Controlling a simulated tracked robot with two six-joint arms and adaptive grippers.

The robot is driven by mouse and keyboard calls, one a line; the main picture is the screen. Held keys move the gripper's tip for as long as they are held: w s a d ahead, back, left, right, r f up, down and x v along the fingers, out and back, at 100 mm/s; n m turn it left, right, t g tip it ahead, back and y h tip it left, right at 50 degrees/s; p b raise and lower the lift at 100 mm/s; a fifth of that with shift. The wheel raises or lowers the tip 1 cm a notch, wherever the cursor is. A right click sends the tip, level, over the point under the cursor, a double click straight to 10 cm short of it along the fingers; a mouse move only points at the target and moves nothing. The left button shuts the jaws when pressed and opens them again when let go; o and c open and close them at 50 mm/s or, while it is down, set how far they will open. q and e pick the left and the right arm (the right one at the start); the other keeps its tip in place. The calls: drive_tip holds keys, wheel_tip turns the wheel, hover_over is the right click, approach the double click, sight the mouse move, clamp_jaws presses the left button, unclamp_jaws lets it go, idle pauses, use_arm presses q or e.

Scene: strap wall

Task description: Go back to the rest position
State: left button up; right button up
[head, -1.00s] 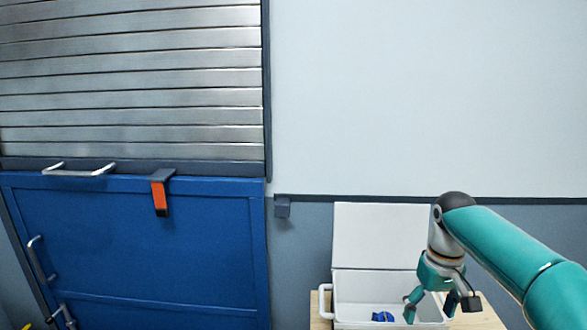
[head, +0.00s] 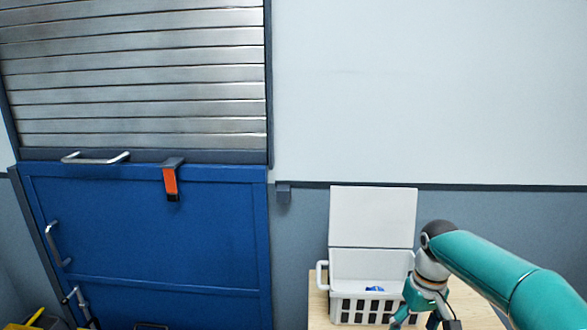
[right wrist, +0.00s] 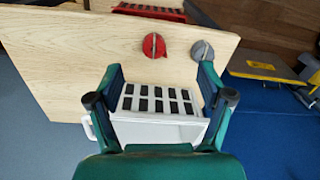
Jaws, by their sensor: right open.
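My right gripper (head: 425,318) is open, at the lower right of the head view, low at the right front of the white basket (head: 362,312). In the right wrist view its two fingers (right wrist: 160,70) stand apart, with the slotted basket (right wrist: 160,125) seen between them. I see nothing held; whether the fingers touch the basket I cannot tell. The basket's lid (head: 372,217) stands open, and a small blue thing (head: 374,289) lies inside. My left gripper is not in view.
The basket stands on a wooden table (head: 318,300). The right wrist view shows a red round piece (right wrist: 154,46), a grey one (right wrist: 202,51) and a red crate (right wrist: 150,11). A blue door (head: 140,230) with an orange strap (head: 170,182) is at left, below a metal shutter (head: 140,85).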

drive_tip(key=s+a+f+y, duration=0.1)
drive_tip(key=s+a+f, duration=0.15)
drive_tip(key=f, duration=0.45)
drive_tip(key=s+a+f+y, duration=0.1)
drive_tip(key=s+a+f, duration=0.15)
drive_tip(key=f, duration=0.45)
drive_tip(key=s+a+f+y, duration=0.1)
drive_tip(key=s+a+f, duration=0.15)
drive_tip(key=f, duration=0.45)
drive_tip(key=s+a+f+m, duration=0.1)
drive_tip(key=s+a+f, duration=0.1)
drive_tip(key=s+f, duration=0.3)
drive_tip(key=s+a+f+m, duration=0.2)
drive_tip(key=s+f, duration=0.3)
drive_tip(key=s, duration=0.9)
drive_tip(key=shift+a+f+m+t+y, duration=0.25)
drive_tip(key=shift+a+m+t+y, duration=0.05)
drive_tip(key=shift+a, duration=0.3)
